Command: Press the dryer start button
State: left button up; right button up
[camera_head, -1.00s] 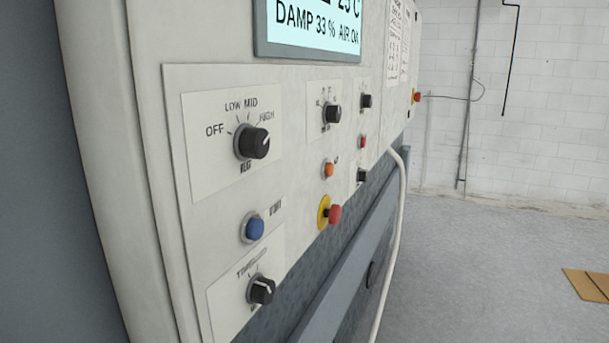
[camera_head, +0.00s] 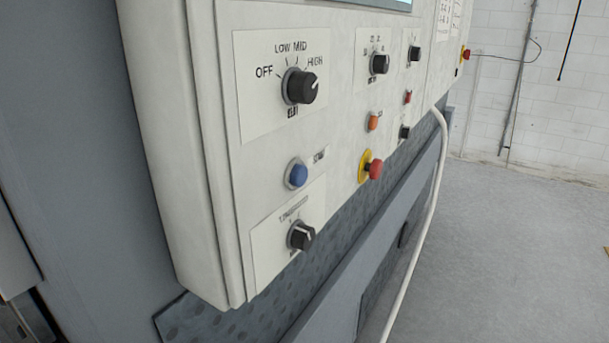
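The white control panel (camera_head: 262,204) fills the middle of the head view, seen at a slant. A round blue button (camera_head: 298,174) sits below the OFF/LOW/MID/HIGH knob (camera_head: 300,86) and above a lower black knob (camera_head: 300,236). An orange button (camera_head: 373,121) and a red mushroom button on a yellow ring (camera_head: 373,168) sit further right. The small labels beside the buttons are too blurred to read, so I cannot tell which one is the dryer start button. Neither of my grippers shows in the view.
More knobs (camera_head: 379,64) and a small red button (camera_head: 408,97) sit toward the panel's far end. A white hose (camera_head: 429,215) hangs down in front of the machine. Grey floor (camera_head: 520,260) lies clear on the right, up to a white brick wall (camera_head: 560,120).

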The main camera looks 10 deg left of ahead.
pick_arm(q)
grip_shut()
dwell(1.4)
